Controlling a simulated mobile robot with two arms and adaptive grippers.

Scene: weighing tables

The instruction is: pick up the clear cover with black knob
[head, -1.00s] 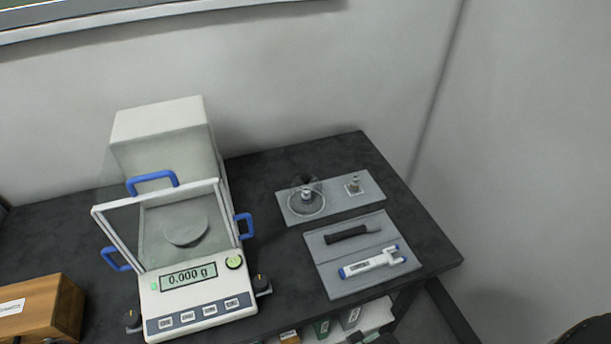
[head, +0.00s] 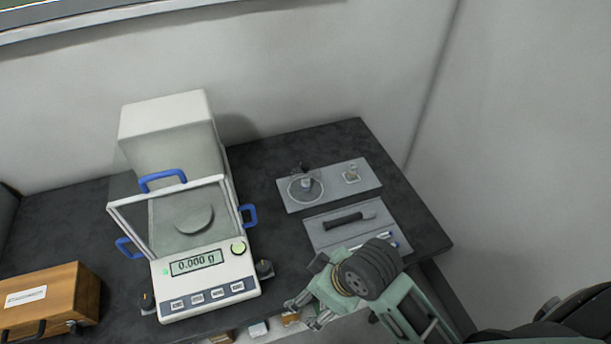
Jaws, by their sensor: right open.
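The clear cover (head: 312,193) is see-through and hard to make out. It stands on the grey tray at the back right of the table, with its small dark knob at the top. A small metal-looking piece shows through or beside it; I cannot tell which. My right gripper (head: 303,313) is open and empty at the table's front edge, in front of the cover and well apart from it. My left gripper is out of view.
A white balance (head: 208,299) reading 0.000 g, with blue handles, stands left of the cover. A small piece (head: 351,175) shares the grey tray (head: 334,193). A grey mat (head: 322,236) holds a dark tool (head: 345,221) and a pen-like tool, partly hidden by my arm. A wooden box (head: 62,292) sits at left.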

